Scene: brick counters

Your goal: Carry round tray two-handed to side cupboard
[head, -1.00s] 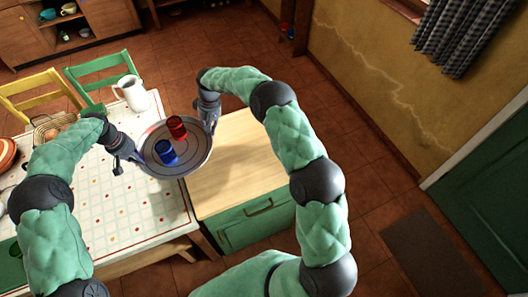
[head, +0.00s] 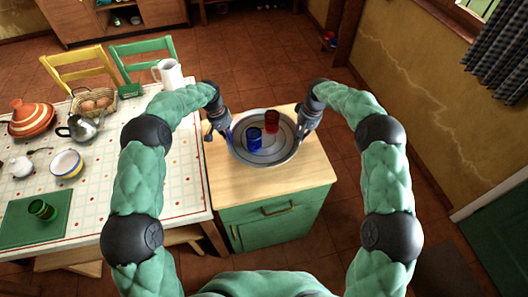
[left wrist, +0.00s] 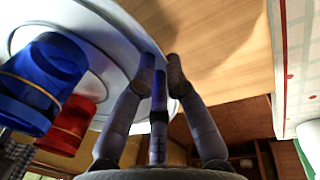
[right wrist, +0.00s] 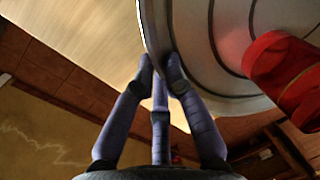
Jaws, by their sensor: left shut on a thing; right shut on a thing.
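The round grey tray (head: 265,159) is over the wooden top of the green side cupboard (head: 265,184) in the head view. It carries a blue cup (head: 254,141) and a red cup (head: 272,121), both upright. My left gripper (head: 229,132) is shut on the tray's left rim, and my right gripper (head: 298,134) is shut on its right rim. In the left wrist view, fingers (left wrist: 160,72) pinch the rim beside both cups. In the right wrist view, fingers (right wrist: 160,68) pinch the opposite rim near the red cup. A shadow shows on the wood; the exact gap is unclear.
Open floor lies right, before the yellow wall (head: 430,110).

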